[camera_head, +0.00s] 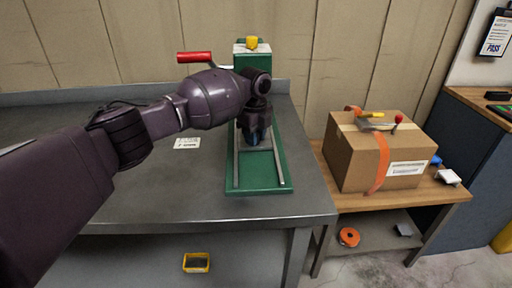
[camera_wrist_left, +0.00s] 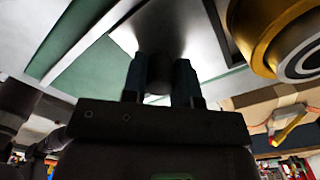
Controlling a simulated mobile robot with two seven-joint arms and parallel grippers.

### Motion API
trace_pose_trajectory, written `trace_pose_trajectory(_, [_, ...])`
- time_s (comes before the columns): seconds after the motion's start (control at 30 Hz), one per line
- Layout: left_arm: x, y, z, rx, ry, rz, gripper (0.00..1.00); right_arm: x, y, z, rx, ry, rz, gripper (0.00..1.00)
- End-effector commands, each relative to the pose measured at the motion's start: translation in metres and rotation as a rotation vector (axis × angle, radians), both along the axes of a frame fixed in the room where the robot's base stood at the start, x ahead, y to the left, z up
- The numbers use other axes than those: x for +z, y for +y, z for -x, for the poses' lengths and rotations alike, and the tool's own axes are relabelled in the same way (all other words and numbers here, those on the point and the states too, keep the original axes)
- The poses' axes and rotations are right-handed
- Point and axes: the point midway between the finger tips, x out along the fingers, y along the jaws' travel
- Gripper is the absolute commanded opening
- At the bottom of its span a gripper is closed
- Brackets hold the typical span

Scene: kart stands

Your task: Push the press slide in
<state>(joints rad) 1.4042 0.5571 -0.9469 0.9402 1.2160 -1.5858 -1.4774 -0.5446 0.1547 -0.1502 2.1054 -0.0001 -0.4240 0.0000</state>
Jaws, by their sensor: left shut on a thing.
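The green press (camera_head: 280,178) stands on the grey metal bench, with two pale rails along its base. A red-handled lever (camera_head: 195,57) sticks out to its left, and a yellow knob (camera_head: 251,43) sits on top. My left gripper (camera_head: 257,138) reaches down over the rails in front of the press column and hides most of the slide there. In the left wrist view, its two fingers (camera_wrist_left: 160,78) are shut on a dark grey round post (camera_wrist_left: 160,74) below a pale metal plate (camera_wrist_left: 185,30), apparently the slide. My right gripper is in neither view.
To the right, a cardboard box (camera_head: 355,165) stands on a wooden side table. A yellow bin (camera_head: 196,262) is on the shelf below the bench.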

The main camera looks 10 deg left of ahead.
Motion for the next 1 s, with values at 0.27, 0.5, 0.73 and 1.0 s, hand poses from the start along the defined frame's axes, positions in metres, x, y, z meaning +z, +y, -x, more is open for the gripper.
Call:
trace_pose_trajectory(0.27, [-0.006, 0.007, -0.021, 0.002, 0.004, -0.002, 0.00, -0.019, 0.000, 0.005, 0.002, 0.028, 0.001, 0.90])
trace_pose_trajectory(0.5, [-0.002, 0.010, -0.029, 0.003, 0.001, -0.003, 0.00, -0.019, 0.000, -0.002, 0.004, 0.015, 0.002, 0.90])
trace_pose_trajectory(0.73, [0.002, 0.010, -0.031, 0.004, -0.006, -0.002, 0.00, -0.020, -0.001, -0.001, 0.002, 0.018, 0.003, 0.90])
trace_pose_trajectory(1.0, [0.002, 0.011, -0.031, 0.004, -0.007, -0.002, 0.47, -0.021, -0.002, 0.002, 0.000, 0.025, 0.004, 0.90])
